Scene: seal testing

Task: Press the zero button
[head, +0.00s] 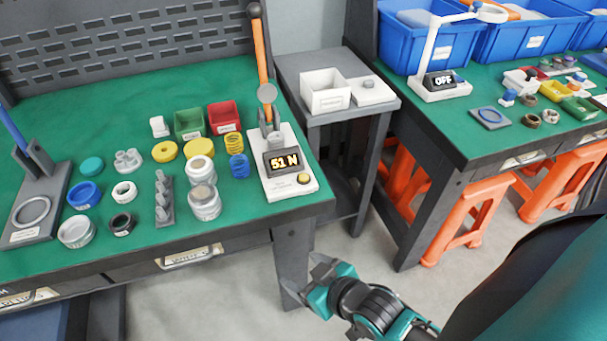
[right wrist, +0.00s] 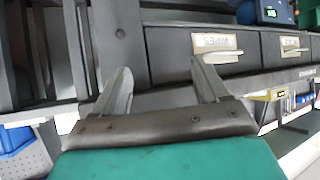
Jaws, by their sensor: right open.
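The force tester (head: 281,201) stands at the right end of the left green workbench, with an orange lever (head: 260,55) rising at its back. Its display (head: 283,161) reads 51 N. A round yellow button (head: 303,178) sits on the tester's front right corner; I take it as the zero button. My right gripper (head: 316,278) is in front of and below the bench edge, apart from the button. In the right wrist view its two fingers (right wrist: 162,82) are spread with nothing between them. My left gripper is not in view.
The left bench (head: 130,255) holds several rings, jars and springs left of the tester. A grey side table (head: 345,118) with a white box (head: 325,93) stands behind. Bench drawers (right wrist: 215,45) face my right gripper. Orange stools (head: 465,205) are under the right bench.

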